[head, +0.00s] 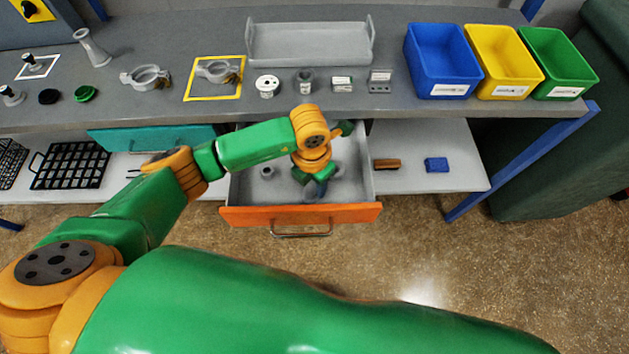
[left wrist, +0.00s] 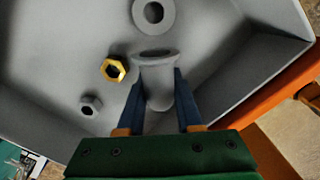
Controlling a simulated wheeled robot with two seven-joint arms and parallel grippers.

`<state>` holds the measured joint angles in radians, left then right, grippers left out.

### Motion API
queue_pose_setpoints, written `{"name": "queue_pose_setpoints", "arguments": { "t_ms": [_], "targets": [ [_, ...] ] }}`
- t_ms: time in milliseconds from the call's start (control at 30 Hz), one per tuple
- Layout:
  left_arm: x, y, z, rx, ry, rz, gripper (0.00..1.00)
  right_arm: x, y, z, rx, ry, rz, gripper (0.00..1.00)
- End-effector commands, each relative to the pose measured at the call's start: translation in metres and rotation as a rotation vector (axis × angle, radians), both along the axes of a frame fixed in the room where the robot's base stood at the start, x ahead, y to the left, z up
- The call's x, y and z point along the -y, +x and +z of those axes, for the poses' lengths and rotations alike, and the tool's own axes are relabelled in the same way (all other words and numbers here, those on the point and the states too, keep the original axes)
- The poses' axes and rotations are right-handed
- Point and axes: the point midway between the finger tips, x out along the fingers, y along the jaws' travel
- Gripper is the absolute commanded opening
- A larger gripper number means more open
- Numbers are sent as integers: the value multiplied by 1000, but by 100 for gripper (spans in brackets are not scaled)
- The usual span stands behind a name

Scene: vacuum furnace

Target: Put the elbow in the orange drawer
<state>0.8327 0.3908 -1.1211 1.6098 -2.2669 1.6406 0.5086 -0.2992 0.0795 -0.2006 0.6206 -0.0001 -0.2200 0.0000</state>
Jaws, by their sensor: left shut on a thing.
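The orange drawer (head: 350,214) is pulled open below the bench; its grey inside and orange front also show in the left wrist view (left wrist: 288,86). My left gripper (head: 316,190) is inside the drawer's outline, pointing down. In the left wrist view its blue fingers (left wrist: 159,84) are shut on the grey elbow (left wrist: 158,72), a flanged tube whose round mouth faces away from the gripper. Its bend is not clear, and I cannot tell whether it touches the drawer floor. My right gripper is not in view.
A grey ring (left wrist: 154,13), a brass hex nut (left wrist: 113,69) and a grey nut (left wrist: 91,104) lie in the drawer. A teal drawer (head: 150,138) is to the left. The bench holds clamps, small parts, a grey tray (head: 310,45) and blue, yellow and green bins.

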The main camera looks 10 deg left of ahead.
Motion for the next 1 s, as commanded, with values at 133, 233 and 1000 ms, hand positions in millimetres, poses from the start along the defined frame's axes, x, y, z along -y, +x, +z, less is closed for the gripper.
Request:
{"name": "queue_pose_setpoints", "arguments": {
  "t_ms": [133,233,1000],
  "targets": [
    [0,0,1,2,-1,-1,0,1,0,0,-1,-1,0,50],
    [0,0,-1,2,-1,-1,0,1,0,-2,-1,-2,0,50],
    [-1,0,51,7,-3,-1,64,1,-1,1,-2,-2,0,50]
  ]
}}
